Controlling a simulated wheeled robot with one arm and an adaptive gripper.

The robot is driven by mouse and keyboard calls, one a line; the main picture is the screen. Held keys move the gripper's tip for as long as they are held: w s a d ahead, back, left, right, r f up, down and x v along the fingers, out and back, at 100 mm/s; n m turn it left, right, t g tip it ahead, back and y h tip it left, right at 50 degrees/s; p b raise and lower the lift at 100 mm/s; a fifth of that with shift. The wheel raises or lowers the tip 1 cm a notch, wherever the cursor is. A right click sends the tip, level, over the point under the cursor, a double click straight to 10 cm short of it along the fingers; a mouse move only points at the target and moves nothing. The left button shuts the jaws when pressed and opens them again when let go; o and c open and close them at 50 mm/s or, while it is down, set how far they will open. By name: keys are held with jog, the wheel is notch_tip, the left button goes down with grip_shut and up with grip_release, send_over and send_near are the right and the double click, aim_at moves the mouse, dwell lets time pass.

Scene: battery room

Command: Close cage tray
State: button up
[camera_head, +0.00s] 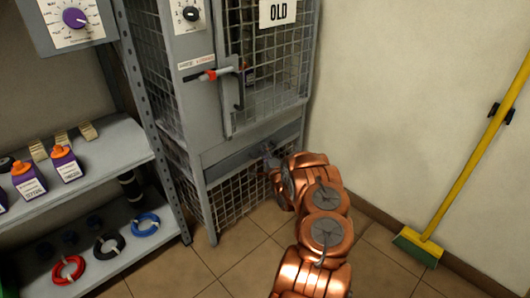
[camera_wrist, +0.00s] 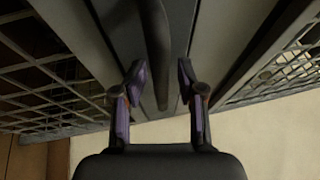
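The cage tray (camera_head: 236,162) is a grey band across the cage front, between the upper mesh door and the lower mesh. It looks about flush with the frame, but my arm hides its right part, so I cannot tell whether it is fully shut. My gripper (camera_head: 268,155) is at the right part of the tray front, mostly hidden behind my wrist. In the wrist view my gripper (camera_wrist: 159,75) is open, its two purple-padded fingers apart. A dark handle bar (camera_wrist: 157,45) runs between the fingertips along a grey panel; the fingers do not visibly press on it.
The cage's upper door (camera_head: 270,70) has a latch with a red-and-black handle (camera_head: 213,74). A shelf (camera_head: 85,180) with bottles and cable coils stands left. A yellow broom (camera_head: 470,165) leans on the right wall. Tiled floor (camera_head: 225,265) is free in front.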

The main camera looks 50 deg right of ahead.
jog(key=v, duration=1.2)
dwell(0.3)
dwell(0.5)
